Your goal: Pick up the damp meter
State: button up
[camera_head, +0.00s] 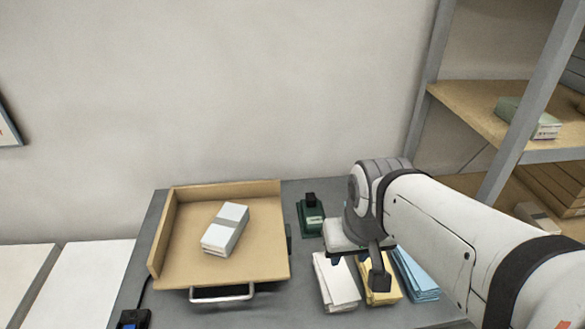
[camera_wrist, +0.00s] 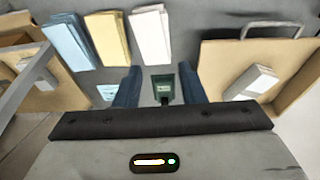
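A small dark green device (camera_head: 311,215) with a black upper part and a pale label stands on the grey table, right of the wooden tray. It looks the likeliest to be the damp meter, but I cannot be sure. In the wrist view it shows (camera_wrist: 164,88) between my fingers in the picture, partly hidden at its lower end. My gripper (camera_wrist: 160,84) is open and empty, its two dark blue fingers apart. In the head view my gripper is right of the green device, above the table and apart from it.
The wooden tray (camera_head: 180,272) holds a white stack (camera_head: 225,229). White (camera_head: 336,281), yellow (camera_head: 381,290) and blue (camera_head: 415,273) packs lie near my gripper. A dark device (camera_head: 133,319) with a cable sits at the front left. A shelf (camera_head: 470,110) stands at right.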

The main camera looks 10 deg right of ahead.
aim_at(312, 199)
jog(key=shift+s, duration=0.15)
